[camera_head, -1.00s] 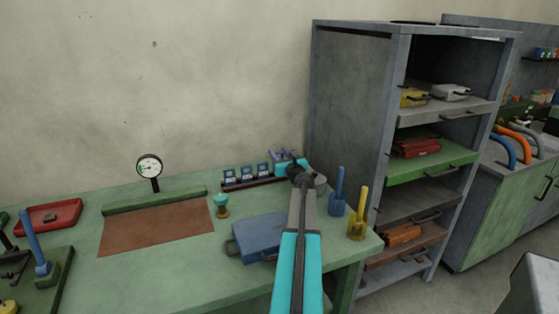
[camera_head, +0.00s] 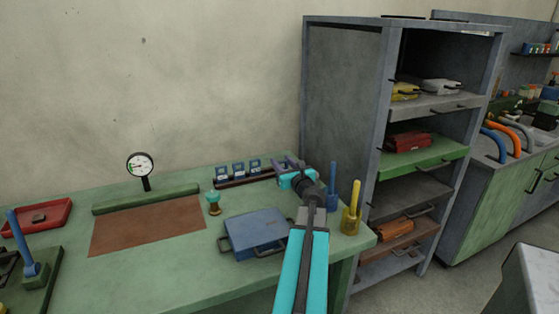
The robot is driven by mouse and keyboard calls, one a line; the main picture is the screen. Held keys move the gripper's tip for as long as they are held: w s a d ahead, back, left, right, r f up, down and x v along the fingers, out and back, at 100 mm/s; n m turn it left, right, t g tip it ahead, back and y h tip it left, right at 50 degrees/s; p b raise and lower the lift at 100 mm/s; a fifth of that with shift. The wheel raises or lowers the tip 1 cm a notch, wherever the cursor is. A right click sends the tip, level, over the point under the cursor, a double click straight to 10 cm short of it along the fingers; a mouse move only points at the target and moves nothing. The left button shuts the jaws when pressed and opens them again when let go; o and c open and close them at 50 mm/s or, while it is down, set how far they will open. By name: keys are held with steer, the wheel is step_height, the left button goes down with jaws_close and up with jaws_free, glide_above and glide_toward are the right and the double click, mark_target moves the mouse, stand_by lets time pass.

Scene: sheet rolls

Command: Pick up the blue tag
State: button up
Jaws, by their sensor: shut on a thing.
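Several small tags stand in a dark rack (camera_head: 245,180) at the back of the green bench. Three blue-and-white tags (camera_head: 238,168) show plainly to the left of my gripper. My gripper (camera_head: 286,164), with purplish fingers, is at the right end of the rack, over or just beside it. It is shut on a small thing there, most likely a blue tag. That thing is mostly hidden by the fingers and wrist, and I cannot tell whether it is clear of the rack.
A blue case (camera_head: 257,228) lies in front of the rack, left of my arm. A turquoise-topped stamp (camera_head: 213,202) stands left of it. A blue post (camera_head: 332,187) and yellow post (camera_head: 351,208) stand close on the right, before a grey shelf unit (camera_head: 343,110).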

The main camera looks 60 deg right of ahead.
steer(key=shift+v, duration=1.3)
steer(key=shift+a+r, duration=0.1)
steer(key=shift+r, duration=0.05)
